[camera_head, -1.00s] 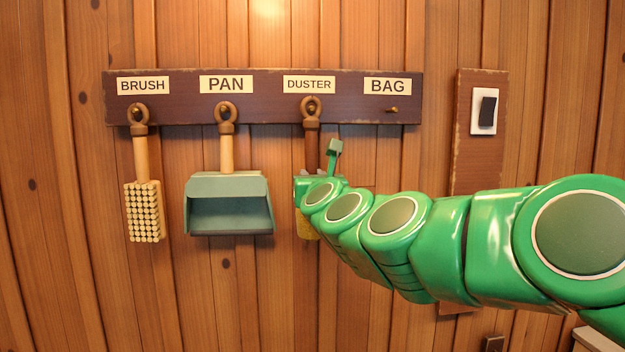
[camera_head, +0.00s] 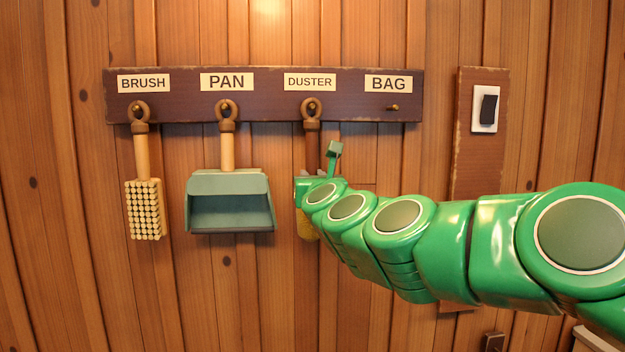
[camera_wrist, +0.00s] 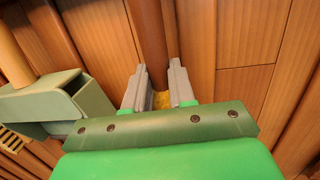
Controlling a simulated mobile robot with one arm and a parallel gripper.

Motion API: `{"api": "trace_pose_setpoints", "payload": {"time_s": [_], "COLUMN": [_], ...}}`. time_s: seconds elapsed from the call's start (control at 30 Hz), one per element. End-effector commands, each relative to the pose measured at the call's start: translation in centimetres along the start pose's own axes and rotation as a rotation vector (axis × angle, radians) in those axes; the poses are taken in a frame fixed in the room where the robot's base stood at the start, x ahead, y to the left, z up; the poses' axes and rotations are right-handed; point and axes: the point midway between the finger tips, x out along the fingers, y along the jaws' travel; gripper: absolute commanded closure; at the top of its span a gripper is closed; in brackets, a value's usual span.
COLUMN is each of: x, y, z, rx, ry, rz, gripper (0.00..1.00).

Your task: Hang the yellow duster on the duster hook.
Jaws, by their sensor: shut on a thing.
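The yellow duster has a brown handle (camera_head: 312,148) and a yellow head (camera_head: 306,226), mostly hidden behind my arm in the head view. The loop at its top (camera_head: 311,108) is around the duster hook (camera_head: 312,107), under the DUSTER label (camera_head: 310,82). The duster hangs upright against the wall. My gripper (camera_wrist: 158,88) is shut on the duster's handle, low down near the head. In the wrist view the brown handle (camera_wrist: 147,35) runs up between the two grey fingers, with a bit of yellow (camera_wrist: 161,100) showing between them.
A brush (camera_head: 145,205) and a dustpan (camera_head: 229,200) hang to the left on their labelled hooks. The dustpan (camera_wrist: 50,100) is close to my gripper's left. The BAG hook (camera_head: 394,107) is bare. A light switch (camera_head: 486,110) is at the right.

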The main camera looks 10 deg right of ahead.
Motion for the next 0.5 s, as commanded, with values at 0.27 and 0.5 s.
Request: {"api": "trace_pose_setpoints", "payload": {"time_s": [0.27, 0.5], "x": [0.00, -0.05], "y": [-0.01, 0.00], "z": [0.02, 0.00], "rx": [0.000, 0.000], "ry": [0.000, 0.000], "rz": [0.000, 0.000], "gripper": [0.46, 0.46]}}
